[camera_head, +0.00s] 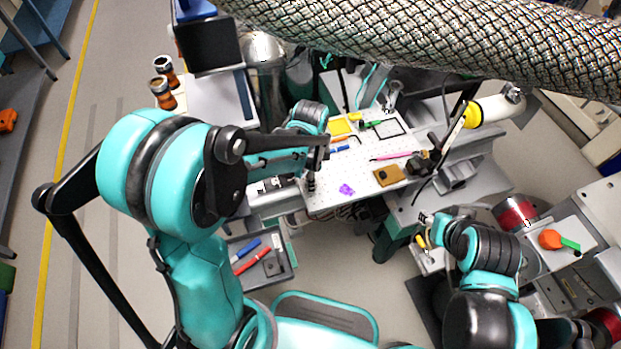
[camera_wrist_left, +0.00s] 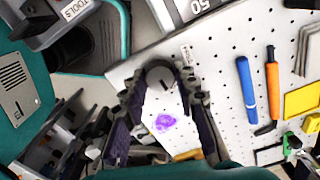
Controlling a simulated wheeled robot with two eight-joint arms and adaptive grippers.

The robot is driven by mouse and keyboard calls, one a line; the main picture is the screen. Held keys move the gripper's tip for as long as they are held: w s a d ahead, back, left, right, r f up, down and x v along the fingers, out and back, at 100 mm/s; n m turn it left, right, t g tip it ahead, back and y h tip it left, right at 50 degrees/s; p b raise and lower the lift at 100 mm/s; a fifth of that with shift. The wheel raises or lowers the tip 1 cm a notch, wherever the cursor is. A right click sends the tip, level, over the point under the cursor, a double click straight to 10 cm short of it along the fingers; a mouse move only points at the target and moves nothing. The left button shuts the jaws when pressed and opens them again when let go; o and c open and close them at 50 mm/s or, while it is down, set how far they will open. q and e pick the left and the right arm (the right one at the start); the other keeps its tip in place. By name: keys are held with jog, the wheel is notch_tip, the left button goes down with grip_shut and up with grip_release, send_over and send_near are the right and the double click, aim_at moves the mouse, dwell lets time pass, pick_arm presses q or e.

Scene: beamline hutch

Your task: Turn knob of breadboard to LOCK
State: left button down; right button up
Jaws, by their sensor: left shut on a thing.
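The breadboard (camera_head: 341,204) is a white perforated plate on the bench; it fills the middle and right of the left wrist view (camera_wrist_left: 222,112). Its knob (camera_wrist_left: 161,73) is a grey round dial with a dark line, near the board's edge, beside a small printed label (camera_wrist_left: 187,54) too small to read. My left gripper (camera_head: 312,184) is at the board's left front corner in the head view. In the left wrist view its fingers (camera_wrist_left: 160,84) are closed on both sides of the knob. My right gripper (camera_head: 427,229) is low at the right, apart from the board; its jaws are unclear.
A purple patch (camera_wrist_left: 164,122), a blue pen (camera_wrist_left: 246,88) and an orange-handled tool (camera_wrist_left: 271,80) are on the board. A brown block (camera_head: 388,176) and a pink pen (camera_head: 394,156) lie farther right. A grey tray (camera_head: 277,279) with tools is below the left arm.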

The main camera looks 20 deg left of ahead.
pick_arm(q)
jog(key=shift+m, duration=0.4)
jog(key=c, duration=1.2)
grip_release()
jog(key=shift+o, duration=0.2)
notch_tip(320, 180, up, 12)
